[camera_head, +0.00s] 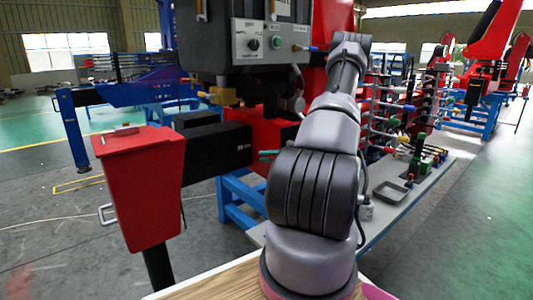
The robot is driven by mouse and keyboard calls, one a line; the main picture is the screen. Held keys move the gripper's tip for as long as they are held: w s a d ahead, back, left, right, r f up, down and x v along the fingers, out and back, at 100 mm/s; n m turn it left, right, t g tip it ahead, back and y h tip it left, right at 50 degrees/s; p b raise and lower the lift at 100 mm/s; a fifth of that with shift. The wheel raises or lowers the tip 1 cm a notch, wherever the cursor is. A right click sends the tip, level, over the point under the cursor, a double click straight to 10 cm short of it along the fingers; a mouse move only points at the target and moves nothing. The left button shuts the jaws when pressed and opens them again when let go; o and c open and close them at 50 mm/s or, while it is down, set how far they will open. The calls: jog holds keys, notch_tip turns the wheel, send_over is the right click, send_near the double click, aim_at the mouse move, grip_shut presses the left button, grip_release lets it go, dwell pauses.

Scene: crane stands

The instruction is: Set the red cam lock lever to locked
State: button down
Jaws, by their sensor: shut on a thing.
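My grey arm rises from the lower middle and bends at the top, and it hides part of the crane machine behind it. My gripper is not clearly visible; it appears to be hidden behind the arm. I cannot make out the red cam lock lever for certain. Whether anything touches the lever is hidden.
A red box (143,187) on a dark post stands at the left, beside a black block (215,149). A blue frame (73,130) stands farther left. A grey bench (415,180) with racks and a tray runs along the right. Green floor is open at far right.

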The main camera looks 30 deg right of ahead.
jog(key=d+f+n+g+h, duration=0.2)
jog(key=d+f+n+h, duration=0.2)
jog(key=f+h, duration=0.1)
jog(key=shift+w+f, duration=0.25)
jog(key=shift+f, duration=0.65)
jog(key=shift+d+h, duration=0.1)
jog(key=shift+h, duration=0.2)
jog(key=c, duration=0.7)
grip_release()
jog(key=shift+r, duration=0.1)
